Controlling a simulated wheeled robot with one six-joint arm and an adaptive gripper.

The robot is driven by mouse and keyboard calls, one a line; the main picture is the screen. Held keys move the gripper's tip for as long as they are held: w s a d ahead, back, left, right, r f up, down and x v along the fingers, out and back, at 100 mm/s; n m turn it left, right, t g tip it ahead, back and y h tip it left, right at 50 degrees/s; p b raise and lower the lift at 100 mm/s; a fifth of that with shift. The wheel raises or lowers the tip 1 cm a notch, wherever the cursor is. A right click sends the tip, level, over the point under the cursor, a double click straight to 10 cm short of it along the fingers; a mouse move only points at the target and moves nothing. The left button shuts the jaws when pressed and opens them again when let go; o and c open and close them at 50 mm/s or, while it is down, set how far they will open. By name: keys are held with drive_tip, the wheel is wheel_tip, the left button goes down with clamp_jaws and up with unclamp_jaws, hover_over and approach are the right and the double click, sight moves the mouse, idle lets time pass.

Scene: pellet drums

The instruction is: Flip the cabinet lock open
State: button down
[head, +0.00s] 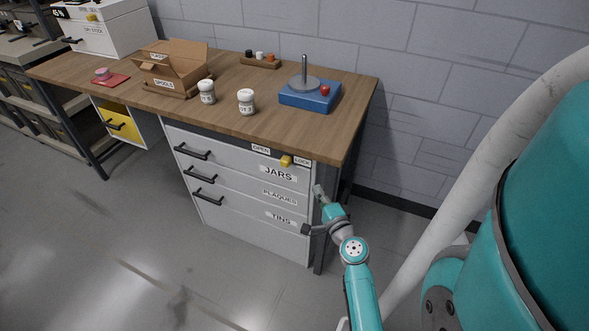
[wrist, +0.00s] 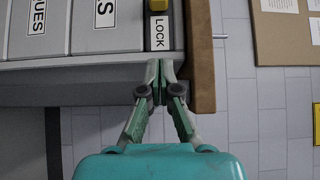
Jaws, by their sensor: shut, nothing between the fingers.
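The cabinet lock is a yellow slider (head: 285,161) on the dark strip above the JARS drawer. It sits between the OPEN label (head: 261,149) and the LOCK label (head: 302,161), nearer LOCK. In the wrist view only part of the yellow slider (wrist: 158,5) shows at the top edge, beside the LOCK label (wrist: 159,32). My gripper (head: 318,189) is shut and empty, low and to the right of the slider, by the cabinet's right edge. In the wrist view its closed fingertips (wrist: 160,70) appear just below the LOCK label, apart from the slider.
The white cabinet (head: 240,180) has JARS, PLAQUES and TINS drawers, all shut, with black handles. The wooden tabletop (head: 215,125) overhangs it and bears two white jars, a cardboard box (head: 170,70) and a blue base with a post (head: 310,97). The floor in front is clear.

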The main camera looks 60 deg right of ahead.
approach(291, 161)
drive_tip(key=d, duration=0.4)
drive_tip(key=w, duration=0.2)
drive_tip(key=shift+w+d, duration=0.25)
drive_tip(key=shift+w, duration=1.1)
